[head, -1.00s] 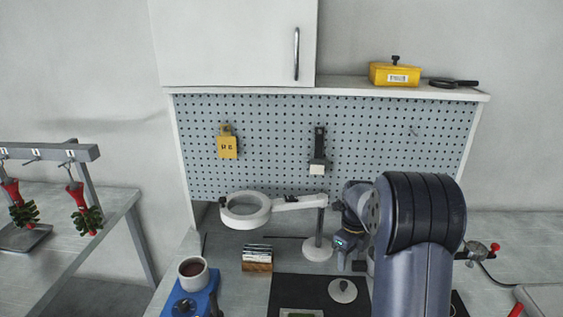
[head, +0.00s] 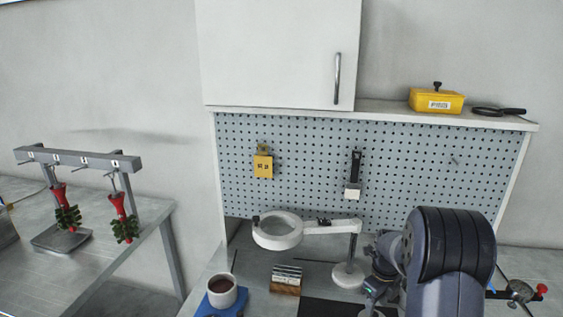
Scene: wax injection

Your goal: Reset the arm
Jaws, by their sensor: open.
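My arm rises at the lower right of the head view, its large dark upper link in front of the workbench. The wrist end of my arm, with my gripper (head: 372,300), shows small and partly cut off by the bottom edge, just right of the magnifier lamp's post. The jaws stand apart, and I see nothing held between them. The rest of the wrist is partly hidden behind my own arm link.
A ring magnifier lamp (head: 278,232) stands left of my gripper. A wooden block with cards (head: 286,281) and a cup of dark liquid (head: 223,291) on a blue base are further left. A pegboard (head: 310,170) closes the back. A rack (head: 78,159) holds red-and-green pieces.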

